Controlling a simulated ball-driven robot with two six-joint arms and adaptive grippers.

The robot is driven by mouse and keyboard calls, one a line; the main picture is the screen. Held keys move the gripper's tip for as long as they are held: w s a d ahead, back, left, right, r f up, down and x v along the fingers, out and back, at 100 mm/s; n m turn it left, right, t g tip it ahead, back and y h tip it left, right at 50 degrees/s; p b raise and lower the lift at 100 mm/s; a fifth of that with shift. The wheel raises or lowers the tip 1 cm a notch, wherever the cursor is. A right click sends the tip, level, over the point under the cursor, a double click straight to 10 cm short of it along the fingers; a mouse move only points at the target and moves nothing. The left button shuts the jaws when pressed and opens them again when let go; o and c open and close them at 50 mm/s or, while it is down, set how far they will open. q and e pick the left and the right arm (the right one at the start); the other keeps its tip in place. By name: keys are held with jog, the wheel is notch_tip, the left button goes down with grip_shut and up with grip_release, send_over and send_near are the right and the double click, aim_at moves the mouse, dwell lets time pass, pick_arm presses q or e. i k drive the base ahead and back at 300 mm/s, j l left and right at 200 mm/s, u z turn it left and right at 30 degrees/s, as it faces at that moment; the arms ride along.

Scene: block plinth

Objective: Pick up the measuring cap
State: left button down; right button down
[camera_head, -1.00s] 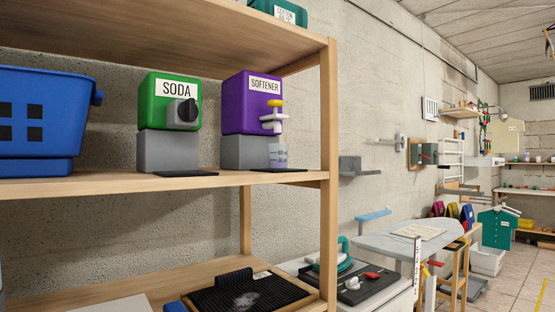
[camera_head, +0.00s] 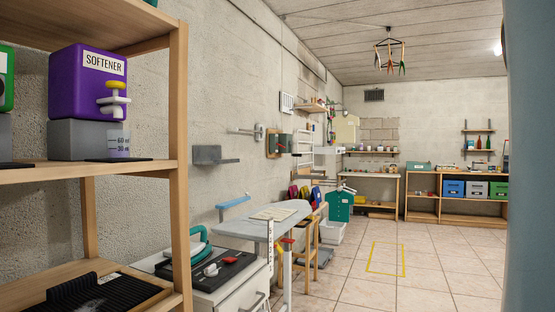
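The measuring cap (camera_head: 118,146) is a small clear cup with volume marks, one reading 60 ml. It stands upright on a thin dark mat at the right end of the wooden shelf (camera_head: 40,174). It is below the white tap (camera_head: 113,101) with a yellow knob on the purple SOFTENER container (camera_head: 78,85). The container rests on a grey block (camera_head: 75,140). I cannot tell whether the cap holds any liquid. Neither of my grippers is in view.
The shelf's wooden upright (camera_head: 180,170) stands just right of the cap. Below are a black ribbed tray (camera_head: 100,296) and a cabinet with a dark mat. An ironing board (camera_head: 265,220) stands beyond. The tiled floor at right is clear, with a yellow rectangle (camera_head: 386,272).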

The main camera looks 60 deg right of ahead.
aim_at(119, 141)
jog(key=z, duration=5.75)
jog(key=u, duration=4.85)
jog(key=l+u, duration=0.1)
jog(key=u, duration=0.2)
jog(key=i+l+u, duration=0.1)
jog(key=u, duration=0.2)
jog(key=i+l+u, duration=0.15)
jog(key=l+u, duration=0.15)
jog(key=l, duration=0.6)
jog(key=l+u, duration=0.3)
jog(key=l, duration=0.65)
jog(key=i, duration=0.05)
